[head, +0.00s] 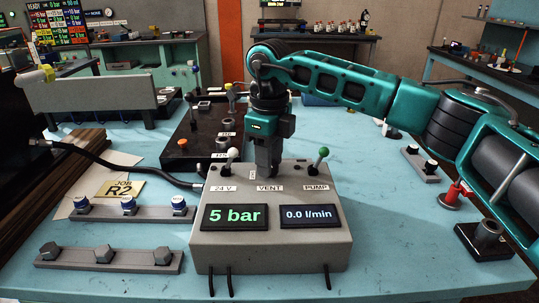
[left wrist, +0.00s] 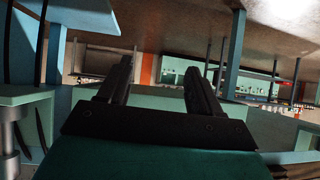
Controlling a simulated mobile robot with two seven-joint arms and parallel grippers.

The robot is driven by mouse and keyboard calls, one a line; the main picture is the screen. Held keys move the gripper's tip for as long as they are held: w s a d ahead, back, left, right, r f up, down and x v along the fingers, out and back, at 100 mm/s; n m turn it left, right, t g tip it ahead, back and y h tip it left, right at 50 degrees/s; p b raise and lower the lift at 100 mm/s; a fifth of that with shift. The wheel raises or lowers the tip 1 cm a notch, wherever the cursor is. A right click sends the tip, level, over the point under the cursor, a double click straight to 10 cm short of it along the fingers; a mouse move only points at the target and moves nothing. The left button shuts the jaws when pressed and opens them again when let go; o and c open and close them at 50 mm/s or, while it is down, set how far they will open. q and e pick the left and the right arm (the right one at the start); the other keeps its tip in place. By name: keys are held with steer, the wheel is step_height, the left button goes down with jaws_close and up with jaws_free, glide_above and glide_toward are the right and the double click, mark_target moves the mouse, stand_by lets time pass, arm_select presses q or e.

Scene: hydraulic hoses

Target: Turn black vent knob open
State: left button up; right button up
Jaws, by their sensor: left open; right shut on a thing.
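The grey control box (head: 205,255) stands on the blue bench with a VENT label (head: 269,188) in the middle of its top. My right gripper (head: 268,172) points straight down just behind that label and is shut on the vent knob. The fingers hide the black knob, so its angle cannot be seen. The box's displays read 5 bar (head: 234,217) and 0.0 l/min (head: 311,216). My left gripper (left wrist: 158,77) is open and empty in the left wrist view, away from the box; it does not show in the head view.
A white-tipped lever (head: 232,155) and a green-tipped lever (head: 322,155) flank my right gripper. A black hose (head: 120,165) runs to the box's left side. Racks with blue-ringed caps (head: 128,205) and grey hex caps (head: 105,254) lie at the left.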

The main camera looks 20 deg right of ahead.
steer(key=shift+r+m, duration=0.1)
steer(key=shift+m, duration=1.4)
steer(key=o, duration=1)
steer(key=shift+o, duration=0.2)
step_height(320, 180, up, 13)
steer(key=shift+p, duration=0.35)
